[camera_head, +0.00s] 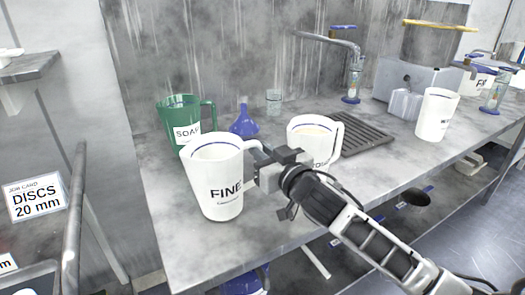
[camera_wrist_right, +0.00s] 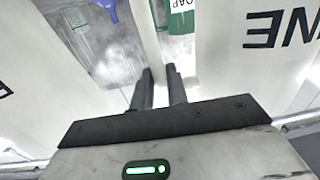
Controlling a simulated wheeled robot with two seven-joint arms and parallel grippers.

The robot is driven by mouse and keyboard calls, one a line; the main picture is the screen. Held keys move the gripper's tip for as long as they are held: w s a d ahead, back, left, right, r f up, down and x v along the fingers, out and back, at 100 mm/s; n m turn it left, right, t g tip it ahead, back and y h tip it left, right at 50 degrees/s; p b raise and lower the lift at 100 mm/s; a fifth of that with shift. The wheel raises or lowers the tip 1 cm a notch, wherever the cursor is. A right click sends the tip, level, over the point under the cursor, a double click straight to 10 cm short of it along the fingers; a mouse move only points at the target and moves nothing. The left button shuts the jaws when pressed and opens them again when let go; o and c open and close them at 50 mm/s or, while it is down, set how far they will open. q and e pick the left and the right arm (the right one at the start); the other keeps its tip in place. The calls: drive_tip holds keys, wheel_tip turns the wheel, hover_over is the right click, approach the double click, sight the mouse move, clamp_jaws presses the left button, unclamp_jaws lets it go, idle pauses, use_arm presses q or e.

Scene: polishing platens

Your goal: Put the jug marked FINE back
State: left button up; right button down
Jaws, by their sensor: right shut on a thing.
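The white jug marked FINE (camera_head: 208,172) is upright at the front left of the counter, its label facing me. My right gripper (camera_head: 263,163) is at its right side, shut on its handle. I cannot tell whether the jug's base touches the counter. In the right wrist view the fingers (camera_wrist_right: 160,88) are close together, and the FINE jug (camera_wrist_right: 245,70) fills the right side with its lettering upside down. My left gripper is not in view.
A second white jug (camera_head: 308,133) with pale contents stands just behind my right gripper. A green SOAP jug (camera_head: 180,112) and blue funnel (camera_head: 243,122) stand behind the FINE jug. A drain grid (camera_head: 355,138) lies under the tap (camera_head: 330,41). Another white jug (camera_head: 437,115) stands farther right.

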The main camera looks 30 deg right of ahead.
drive_tip(key=shift+f+b, duration=0.3)
drive_tip(key=shift+f, duration=0.15)
drive_tip(key=c, duration=1.3)
unclamp_jaws()
drive_tip(key=s+d+b, duration=0.1)
drive_tip(key=s, duration=1.5)
drive_tip(key=shift+d, duration=0.25)
